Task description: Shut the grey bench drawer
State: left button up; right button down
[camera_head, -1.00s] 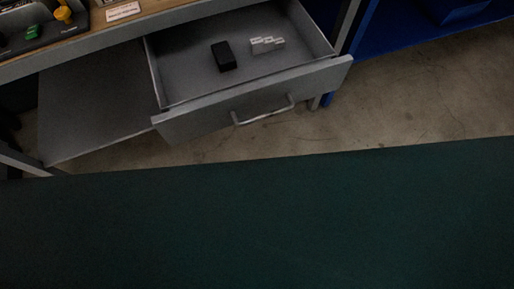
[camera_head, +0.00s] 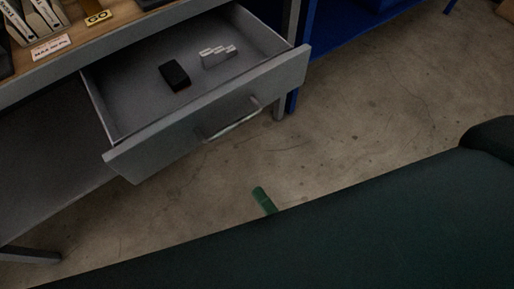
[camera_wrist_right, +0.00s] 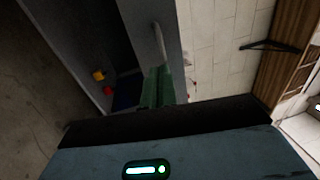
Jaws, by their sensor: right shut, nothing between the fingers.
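The grey bench drawer (camera_head: 150,150) stands open under the bench top in the head view, its front pulled out toward me. Its pale bar handle (camera_head: 232,122) is on the front panel. My right gripper (camera_head: 263,197) shows as a shut green finger tip, empty, above the floor in the picture and apart from the drawer front, lower right of the handle. In the right wrist view the green fingers (camera_wrist_right: 158,86) are together, and a pale handle (camera_wrist_right: 160,42) on a grey panel shows beyond them. My left gripper is not in view.
A black box (camera_head: 174,75) and small white boxes (camera_head: 217,56) lie inside the drawer. The wooden bench top (camera_head: 95,35) holds labelled items. A blue shelf unit (camera_head: 345,30) stands to the right. Bare concrete floor (camera_head: 370,110) is clear before the drawer.

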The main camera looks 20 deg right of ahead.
pick_arm(q)
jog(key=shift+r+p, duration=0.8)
jog(key=shift+p, duration=0.2)
pick_arm(e)
jog(key=x, duration=1.2)
jog(key=shift+w, duration=0.15)
jog(key=shift+a, duration=0.1)
